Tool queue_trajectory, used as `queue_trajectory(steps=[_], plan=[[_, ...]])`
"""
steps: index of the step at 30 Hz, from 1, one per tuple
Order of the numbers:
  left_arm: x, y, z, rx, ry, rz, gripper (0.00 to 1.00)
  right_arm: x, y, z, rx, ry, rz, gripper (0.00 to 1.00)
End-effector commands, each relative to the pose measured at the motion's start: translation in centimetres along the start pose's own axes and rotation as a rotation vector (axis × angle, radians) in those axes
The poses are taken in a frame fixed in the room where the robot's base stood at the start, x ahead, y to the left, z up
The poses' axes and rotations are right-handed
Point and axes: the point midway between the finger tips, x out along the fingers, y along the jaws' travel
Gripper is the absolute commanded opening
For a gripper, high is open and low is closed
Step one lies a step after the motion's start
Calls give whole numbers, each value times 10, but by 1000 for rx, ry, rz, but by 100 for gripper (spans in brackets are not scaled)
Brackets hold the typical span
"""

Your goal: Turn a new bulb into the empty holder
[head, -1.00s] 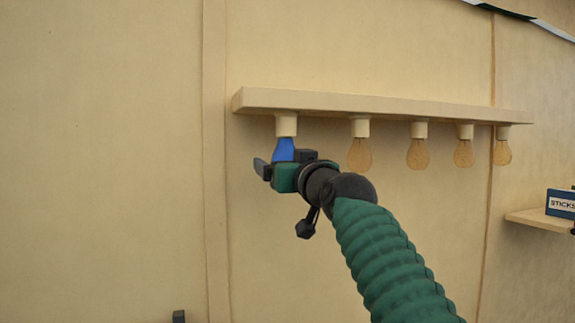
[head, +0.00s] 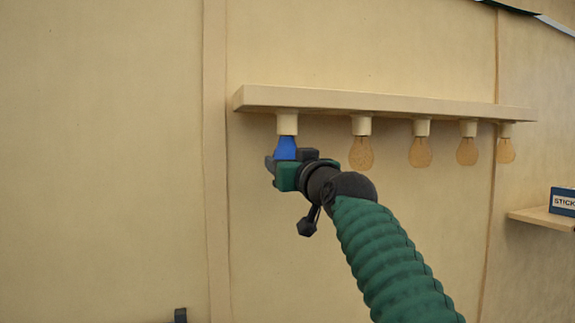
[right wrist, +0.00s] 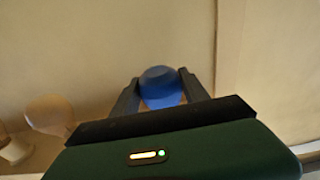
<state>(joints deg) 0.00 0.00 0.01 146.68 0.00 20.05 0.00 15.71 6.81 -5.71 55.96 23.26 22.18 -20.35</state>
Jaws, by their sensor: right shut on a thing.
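A blue bulb (head: 286,147) stands upright under the leftmost cream holder (head: 287,123), its top meeting the holder's lower end. I cannot tell how deep it sits in the holder. My right gripper (head: 290,161) is shut on the bulb's lower part, its fingers on either side. In the right wrist view the blue bulb (right wrist: 161,87) shows between the two dark fingers. A small dark piece at the bottom edge of the head view seems to be the tip of my left gripper (head: 180,315); the rest is out of frame.
The holders hang from a cream wall shelf (head: 380,104). Several amber bulbs fill the others, the nearest (head: 361,152) just right of my gripper. A small shelf (head: 543,218) at the right carries a blue box (head: 563,202). The wall left of the holders is bare.

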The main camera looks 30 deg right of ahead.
Motion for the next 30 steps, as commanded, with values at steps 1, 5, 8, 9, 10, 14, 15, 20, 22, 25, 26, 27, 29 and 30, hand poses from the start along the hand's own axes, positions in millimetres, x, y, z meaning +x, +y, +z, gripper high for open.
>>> queue_trajectory(steps=[1,5,8,9,10,14,15,20,22,25,26,27,29,30], plan=[[0,0,0,0,0,0,75,0,-1,1,1,-1,-2,23],[2,0,0,0,0,0,75,1,0,2,4,-3,-6,23],[8,0,2,0,0,0,75,2,3,6,11,-8,-35,23],[11,0,3,0,0,0,75,2,3,7,14,-8,-56,23],[13,0,3,0,0,0,75,2,3,6,15,-8,-73,23],[20,0,5,0,0,0,75,3,5,7,26,-5,-185,23],[22,0,5,0,0,0,75,1,6,5,28,2,-239,24],[5,0,1,0,0,0,75,3,2,-1,48,-2,-409,24],[2,0,0,0,0,0,75,2,2,-1,51,-1,-442,23],[2,0,0,0,0,0,75,1,1,0,53,2,-465,23],[3,0,1,0,0,0,75,1,0,0,53,2,-467,23],[3,0,1,0,0,0,75,0,0,0,53,3,-467,23],[3,0,1,0,0,0,75,0,0,0,53,3,-466,23],[3,0,1,0,0,0,75,0,0,0,53,3,-466,23]])
